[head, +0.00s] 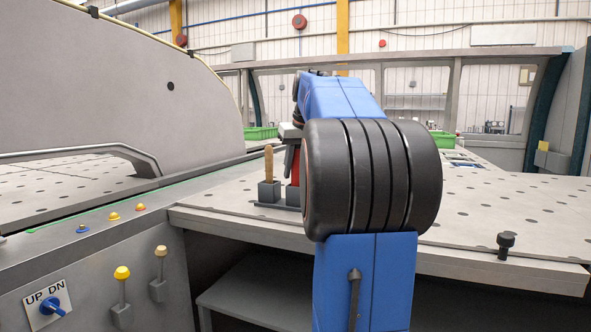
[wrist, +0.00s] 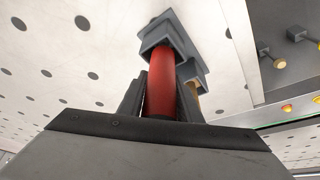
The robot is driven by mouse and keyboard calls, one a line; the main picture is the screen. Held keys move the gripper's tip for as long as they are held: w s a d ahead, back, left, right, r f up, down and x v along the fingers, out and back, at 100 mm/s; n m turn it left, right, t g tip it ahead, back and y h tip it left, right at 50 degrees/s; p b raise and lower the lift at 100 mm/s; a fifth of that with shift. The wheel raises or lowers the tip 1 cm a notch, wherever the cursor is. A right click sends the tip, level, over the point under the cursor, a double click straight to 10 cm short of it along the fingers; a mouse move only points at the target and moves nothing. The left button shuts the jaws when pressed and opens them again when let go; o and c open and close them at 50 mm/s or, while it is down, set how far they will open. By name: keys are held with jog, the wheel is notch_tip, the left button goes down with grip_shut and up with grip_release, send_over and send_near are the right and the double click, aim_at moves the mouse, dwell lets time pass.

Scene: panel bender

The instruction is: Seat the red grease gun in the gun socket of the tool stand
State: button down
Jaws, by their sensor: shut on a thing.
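The red grease gun (head: 296,166) stands roughly upright at the right-hand block of the tool stand (head: 269,204), partly hidden behind my arm. In the wrist view the red barrel (wrist: 161,85) runs from between my fingers to a grey square socket block (wrist: 160,43). Its far end meets the block's opening and looks inside it; how deep it sits cannot be told. My gripper (wrist: 158,95) is shut on the gun, a dark finger on each side. It also shows in the head view (head: 290,150), above the stand.
A wooden handle (head: 268,164) stands in the left-hand block, close beside the gun. A black knob (head: 505,241) stands at the perforated table's (head: 500,215) front right. A control panel with yellow-topped levers (head: 122,274) is at left. Green bins (head: 260,133) lie farther back.

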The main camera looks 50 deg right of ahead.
jog(key=c, duration=1.2)
grip_release()
jog(key=v, duration=1.7)
jog(key=shift+r, duration=0.2)
jog(key=s+a+f+n+y, duration=0.1)
jog(key=s+a+f+n, duration=0.15)
jog(key=a+f, duration=1.9)
jog(key=s+a+f, duration=0.4)
jog(key=f, duration=0.4)
jog(key=s+a+f+n, duration=0.1)
jog(key=s+a+f, duration=0.3)
jog(key=f, duration=0.5)
jog(key=s+a+f+n, duration=0.1)
jog(key=s+a+f, duration=0.3)
jog(key=s+f, duration=0.2)
notch_tip(320, 180, down, 3)
jog(key=shift+a+r+t+y, duration=0.1)
jog(key=shift+a+t+y, duration=0.2)
jog(key=shift+y, duration=0.1)
